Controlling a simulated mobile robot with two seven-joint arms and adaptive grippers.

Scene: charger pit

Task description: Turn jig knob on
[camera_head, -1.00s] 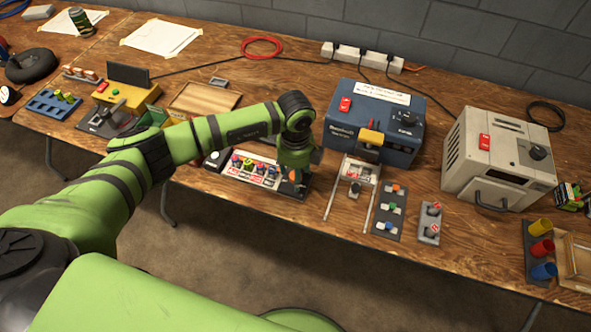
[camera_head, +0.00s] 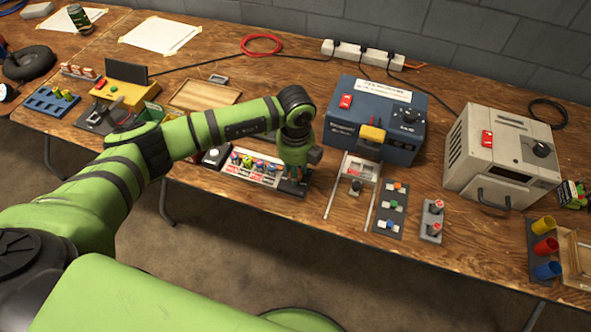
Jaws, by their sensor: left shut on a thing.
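My left arm reaches across the table, and its gripper (camera_head: 293,185) points down at a dark base (camera_head: 296,191) at the right end of a white panel (camera_head: 248,168) with several coloured knobs. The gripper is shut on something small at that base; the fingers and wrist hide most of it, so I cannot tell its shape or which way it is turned. To its right, a frame with two pale rails (camera_head: 333,192) carries a small dark knob (camera_head: 355,187). I cannot tell which knob is the jig knob. My right gripper is not in view.
A blue charger box (camera_head: 340,128) stands behind the rails, with a beige box (camera_head: 460,165) farther right. A switch plate (camera_head: 391,208) and a grey plate with two red-topped knobs (camera_head: 432,222) lie near the front edge. Bare wood shows between the grey plate and the coloured cups (camera_head: 545,246).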

